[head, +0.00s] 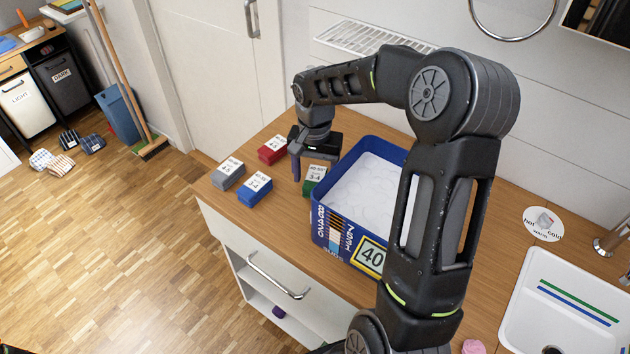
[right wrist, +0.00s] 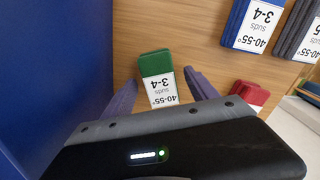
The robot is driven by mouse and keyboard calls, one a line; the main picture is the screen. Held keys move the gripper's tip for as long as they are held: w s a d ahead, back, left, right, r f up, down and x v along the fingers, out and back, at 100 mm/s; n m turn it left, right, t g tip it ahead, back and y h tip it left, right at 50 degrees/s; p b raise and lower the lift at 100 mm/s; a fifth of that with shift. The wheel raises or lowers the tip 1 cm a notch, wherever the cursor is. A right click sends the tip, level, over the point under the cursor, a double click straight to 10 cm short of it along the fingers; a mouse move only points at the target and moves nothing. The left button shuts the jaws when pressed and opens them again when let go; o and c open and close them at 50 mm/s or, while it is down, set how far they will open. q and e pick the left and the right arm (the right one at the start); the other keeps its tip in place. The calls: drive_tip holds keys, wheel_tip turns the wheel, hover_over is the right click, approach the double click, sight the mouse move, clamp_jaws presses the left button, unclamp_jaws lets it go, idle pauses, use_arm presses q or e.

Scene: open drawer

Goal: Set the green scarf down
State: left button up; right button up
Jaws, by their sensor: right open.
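The green scarf (head: 310,187) is a small folded bundle with a white label reading 40-55° suds 3-4. It rests on the wooden counter beside the left wall of the blue box. It also shows in the right wrist view (right wrist: 154,62), label towards my gripper. My right gripper (head: 312,170) is open above the scarf. In the right wrist view its purple-grey fingers (right wrist: 160,82) stand apart on either side of the scarf's labelled end, with gaps visible. My left gripper is not in view.
Red (head: 271,150), grey (head: 228,173) and blue (head: 255,189) labelled bundles lie left of the scarf. The blue box (head: 328,236), full of white stuff and marked 40, stands close on the right. A drawer handle (head: 278,277) is below the counter; a sink (head: 565,305) is at right.

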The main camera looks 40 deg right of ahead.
clamp_jaws()
idle(0.8)
